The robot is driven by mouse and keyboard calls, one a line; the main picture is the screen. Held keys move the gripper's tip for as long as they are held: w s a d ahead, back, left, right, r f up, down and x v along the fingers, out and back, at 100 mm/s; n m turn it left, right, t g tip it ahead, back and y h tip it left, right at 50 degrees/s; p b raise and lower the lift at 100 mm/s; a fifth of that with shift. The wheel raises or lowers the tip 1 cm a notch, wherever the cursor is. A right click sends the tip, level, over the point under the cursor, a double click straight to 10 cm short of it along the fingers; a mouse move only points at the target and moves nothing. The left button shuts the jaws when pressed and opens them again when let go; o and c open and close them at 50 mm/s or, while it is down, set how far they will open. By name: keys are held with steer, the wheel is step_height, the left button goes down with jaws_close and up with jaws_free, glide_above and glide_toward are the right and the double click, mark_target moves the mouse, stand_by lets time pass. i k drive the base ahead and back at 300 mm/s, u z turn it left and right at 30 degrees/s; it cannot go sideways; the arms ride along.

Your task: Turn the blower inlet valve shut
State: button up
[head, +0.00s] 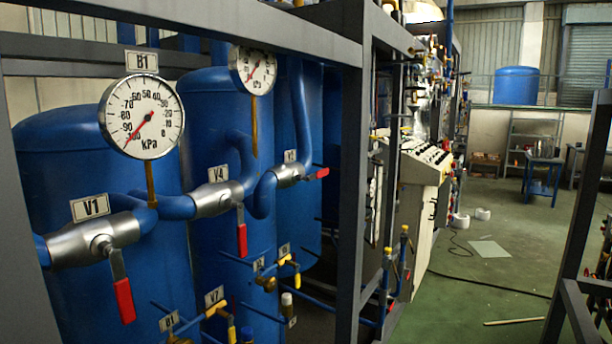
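No label in view names the blower inlet valve, so I cannot tell which valve it is. Valve V1 (95,240) is a silver body on a blue pipe at the left; its red lever (124,300) hangs down, slightly tilted. Valve V4 (212,198) is in the middle, with its red lever (242,240) hanging straight down across the pipe. A third silver valve (289,174) is further back, its label too small to read surely; its red lever (322,173) points right. Smaller yellow-handled valves, including V7 (215,310), sit lower. My gripper is not in view.
A dark grey frame post (352,200) and top beam surround the blue tanks (95,165). Gauge B1 (141,116) hangs above V1. A control console (425,165) stands behind. Green floor (480,275) is open at right, with a cable and a dark frame (580,230).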

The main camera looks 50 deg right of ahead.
mark_target(324, 172)
steer(key=u, duration=0.1)
steer(key=k, duration=0.9)
steer(key=z, duration=0.3)
steer(key=i, duration=0.5)
steer(key=z, duration=0.05)
